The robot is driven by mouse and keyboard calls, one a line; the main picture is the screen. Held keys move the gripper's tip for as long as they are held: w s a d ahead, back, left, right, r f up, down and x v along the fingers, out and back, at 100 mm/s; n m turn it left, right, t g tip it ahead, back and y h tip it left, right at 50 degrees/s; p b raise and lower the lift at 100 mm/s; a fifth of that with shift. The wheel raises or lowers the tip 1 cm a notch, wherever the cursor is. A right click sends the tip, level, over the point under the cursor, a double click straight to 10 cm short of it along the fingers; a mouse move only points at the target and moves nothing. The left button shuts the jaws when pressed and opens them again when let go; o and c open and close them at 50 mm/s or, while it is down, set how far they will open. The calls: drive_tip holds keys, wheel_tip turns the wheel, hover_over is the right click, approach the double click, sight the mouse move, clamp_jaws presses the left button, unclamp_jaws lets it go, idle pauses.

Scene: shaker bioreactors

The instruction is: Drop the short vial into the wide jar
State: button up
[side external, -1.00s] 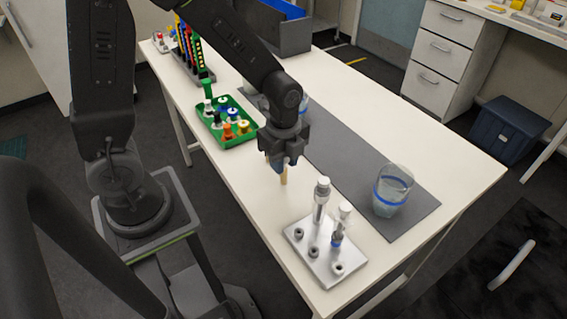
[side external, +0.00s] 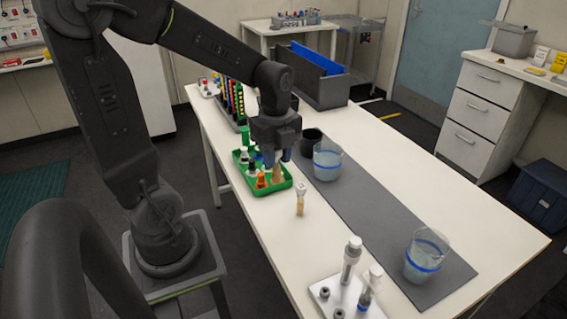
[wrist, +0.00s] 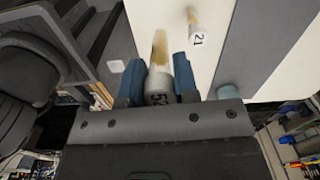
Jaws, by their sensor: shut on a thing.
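My gripper (side external: 272,157) is shut on a vial (wrist: 159,50) with amber contents and a white numbered cap, held between blue fingers. In the side view it hangs at the right end of the green tray; its height is unclear. A second amber vial (side external: 300,203), its white cap marked 21, stands upright on the white table; it also shows in the wrist view (wrist: 196,36). I cannot tell which vial is the short one.
The green tray (side external: 246,185) holds several small capped bottles. A dark cup (side external: 311,137) stands beside the far jar. A metal rack (side external: 321,296) with capped tubes sits at the near edge. The mat (side external: 380,205) is clear between the jars.

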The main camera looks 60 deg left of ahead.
drive_tip(key=w+a, duration=0.3)
drive_tip(key=w, duration=0.7)
drive_tip(key=w+a, duration=0.4)
drive_tip(key=w, duration=0.6)
wheel_tip(320, 180, down, 6)
drive_tip(key=shift+s, duration=0.15)
drive_tip(key=shift+d, duration=0.1)
drive_tip(key=o, duration=1)
drive_tip(key=shift+o, duration=0.2)
wheel_tip(320, 180, up, 14)
